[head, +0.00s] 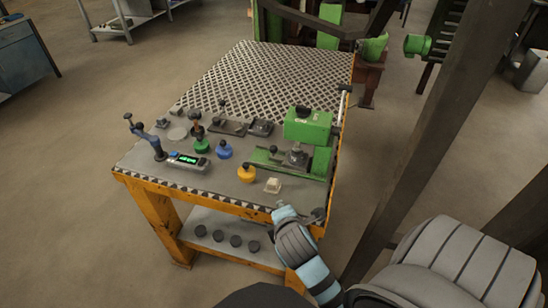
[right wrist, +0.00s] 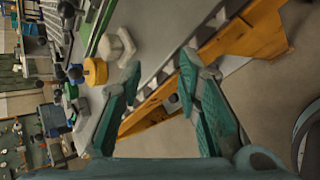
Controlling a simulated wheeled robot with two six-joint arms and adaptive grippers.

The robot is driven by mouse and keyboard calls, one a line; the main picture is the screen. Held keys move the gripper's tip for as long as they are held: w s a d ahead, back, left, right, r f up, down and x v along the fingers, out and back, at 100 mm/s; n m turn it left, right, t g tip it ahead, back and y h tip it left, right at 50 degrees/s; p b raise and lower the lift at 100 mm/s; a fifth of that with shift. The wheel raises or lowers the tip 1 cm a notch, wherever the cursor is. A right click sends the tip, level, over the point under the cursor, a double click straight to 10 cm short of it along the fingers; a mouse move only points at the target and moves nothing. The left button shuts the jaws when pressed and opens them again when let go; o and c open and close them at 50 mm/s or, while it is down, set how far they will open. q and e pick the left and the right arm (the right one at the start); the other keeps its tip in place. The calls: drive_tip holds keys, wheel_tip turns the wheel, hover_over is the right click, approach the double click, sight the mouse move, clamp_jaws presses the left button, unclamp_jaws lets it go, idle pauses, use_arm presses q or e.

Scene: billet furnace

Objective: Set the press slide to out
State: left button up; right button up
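The green press (head: 308,125) stands at the right side of the workbench. Its low green bed (head: 315,165) carries a grey block (head: 297,156), and a black knob (head: 273,150) stands at the bed's left part. I cannot tell the slide's position for certain. My right gripper (head: 282,207) is at the bench's front edge, in front of the press and apart from it. The right wrist view shows the gripper (right wrist: 160,70) open, with nothing between its teal fingers. A green strip of the press (right wrist: 101,25) shows at the top there. My left gripper is not in view.
A pale hexagonal piece (head: 273,186) and a yellow-based knob (head: 246,173) sit left of the press front. Blue and green knobs, a display unit (head: 187,161) and a lever stand further left. A slanted dark post (head: 430,130) rises right of the bench.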

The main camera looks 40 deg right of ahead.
sight(274, 151)
drive_tip(key=w+d+r+n+t+h, duration=0.2)
drive_tip(key=w+r+n+h, duration=0.1)
drive_tip(key=w+r+n, duration=0.6)
drive_tip(key=shift+n, duration=0.7)
drive_tip(key=b+x, duration=0.1)
drive_tip(key=x, duration=0.3)
drive_tip(key=b+x, duration=0.2)
drive_tip(key=x, duration=0.2)
drive_tip(key=s+f+b+x, duration=0.1)
drive_tip(key=x, duration=0.4)
drive_tip(key=shift+d, duration=0.2)
drive_tip(key=shift+w+d+b, duration=0.3)
drive_tip(key=shift+w+d, duration=0.05)
drive_tip(key=shift+w, duration=0.05)
clamp_jaws()
